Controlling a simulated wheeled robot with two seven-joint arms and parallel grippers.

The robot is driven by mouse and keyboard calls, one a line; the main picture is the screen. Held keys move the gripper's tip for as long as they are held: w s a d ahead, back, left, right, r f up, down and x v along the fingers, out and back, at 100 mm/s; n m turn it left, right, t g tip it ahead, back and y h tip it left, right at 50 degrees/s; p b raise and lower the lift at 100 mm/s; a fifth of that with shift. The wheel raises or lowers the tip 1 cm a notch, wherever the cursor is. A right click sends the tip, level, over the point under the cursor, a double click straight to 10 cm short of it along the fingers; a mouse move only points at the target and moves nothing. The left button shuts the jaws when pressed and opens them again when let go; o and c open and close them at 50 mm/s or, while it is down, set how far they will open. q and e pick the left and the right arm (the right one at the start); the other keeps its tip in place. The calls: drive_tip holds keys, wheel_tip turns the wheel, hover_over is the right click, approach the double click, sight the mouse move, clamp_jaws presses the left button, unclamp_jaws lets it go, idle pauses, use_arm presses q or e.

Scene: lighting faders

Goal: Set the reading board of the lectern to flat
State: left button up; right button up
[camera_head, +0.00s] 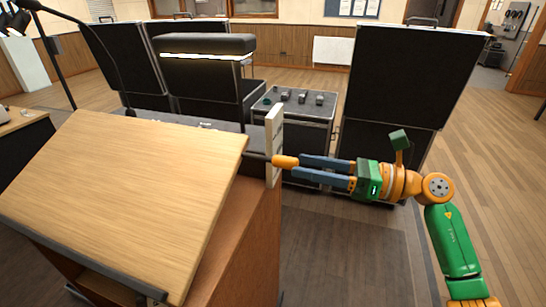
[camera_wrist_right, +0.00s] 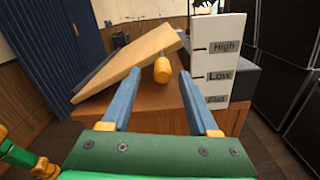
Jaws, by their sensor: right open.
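The lectern's wooden reading board (camera_head: 125,170) is tilted, its far edge raised above the body; it also shows tilted in the right wrist view (camera_wrist_right: 130,65). An orange knob (camera_head: 284,161) sits at the board's right side. A white upright scale (camera_head: 274,135) beside it reads High, Low and Flat from top to bottom in the right wrist view (camera_wrist_right: 217,60). My right gripper (camera_head: 298,166) is open, coming from the right, its fingertips at the knob. In the wrist view the knob (camera_wrist_right: 162,69) appears between the fingertips; I cannot tell whether they touch it.
The lectern's brown body (camera_head: 245,235) stands below the board. Behind are black cases (camera_head: 400,80) and a grey-topped case with small knobs (camera_head: 300,105). The wooden floor at right is open.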

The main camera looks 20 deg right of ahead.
sight(273, 160)
drive_tip(key=p+x, duration=0.3)
drive_tip(key=x, duration=0.3)
drive_tip(key=shift+w+p, duration=0.3)
drive_tip(key=shift+p, duration=0.05)
drive_tip(key=shift+w+a+f, duration=0.1)
drive_tip(key=shift+w+a, duration=0.05)
drive_tip(key=shift+a, duration=0.35)
drive_tip(key=shift+d, duration=0.1)
clamp_jaws()
idle(0.4)
